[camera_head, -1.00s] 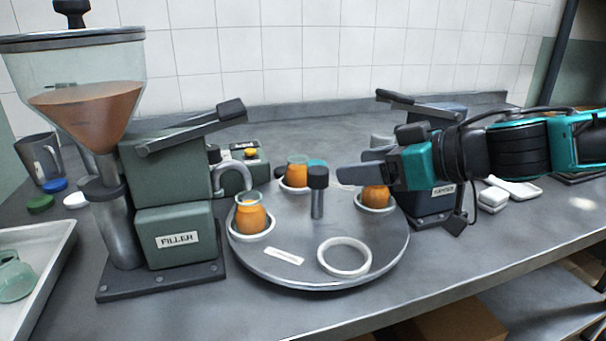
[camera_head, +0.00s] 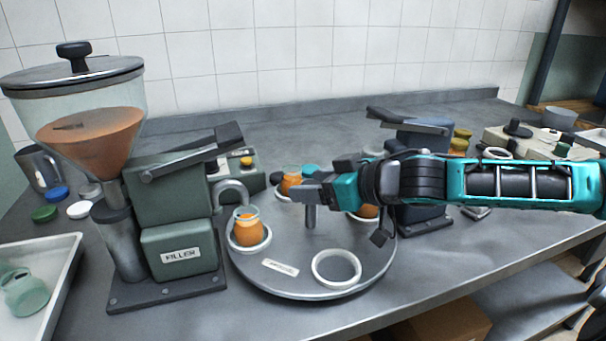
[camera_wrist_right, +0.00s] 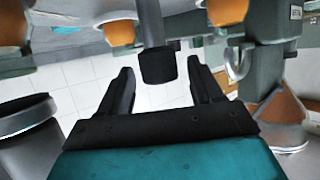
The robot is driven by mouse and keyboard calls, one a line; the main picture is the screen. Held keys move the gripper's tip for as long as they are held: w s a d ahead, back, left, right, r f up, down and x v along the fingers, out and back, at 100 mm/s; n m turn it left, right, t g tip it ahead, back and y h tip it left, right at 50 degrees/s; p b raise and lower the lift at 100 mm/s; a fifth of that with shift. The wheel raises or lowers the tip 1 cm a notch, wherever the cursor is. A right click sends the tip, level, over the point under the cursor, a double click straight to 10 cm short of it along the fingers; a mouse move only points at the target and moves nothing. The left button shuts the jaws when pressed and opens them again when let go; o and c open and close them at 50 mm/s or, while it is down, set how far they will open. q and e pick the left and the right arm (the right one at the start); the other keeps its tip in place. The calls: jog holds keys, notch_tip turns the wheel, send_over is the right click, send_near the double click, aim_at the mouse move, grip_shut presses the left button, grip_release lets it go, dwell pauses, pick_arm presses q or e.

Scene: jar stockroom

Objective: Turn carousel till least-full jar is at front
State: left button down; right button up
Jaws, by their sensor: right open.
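The round grey carousel (camera_head: 318,283) carries white ring seats. A glass jar with orange contents (camera_head: 248,231) sits in the left seat, with a clear band above its fill. A second orange jar (camera_head: 290,183) stands at the back, and a third (camera_head: 368,212) at the right is mostly hidden by my arm. The front seat (camera_head: 336,283) is empty. My right gripper (camera_head: 306,188) is open at the dark centre post; in the right wrist view the post's black knob (camera_wrist_right: 158,66) shows between its spread fingers. I cannot compare the fill levels surely. My left gripper is not in view.
The green filler (camera_head: 180,253) with its hopper stands left of the carousel. A second lever machine (camera_head: 424,145) stands behind my right arm. A white tray (camera_head: 62,262) holding a pale green jar is at the far left. Loose caps (camera_head: 45,213) lie behind it.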

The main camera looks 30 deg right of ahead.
jog(key=shift+p+x, duration=0.55)
jog(key=shift+x, duration=0.45)
jog(key=shift+w+a+f, duration=0.2)
jog(key=shift+w+f, duration=0.05)
jog(key=shift+w, duration=0.15)
grip_shut()
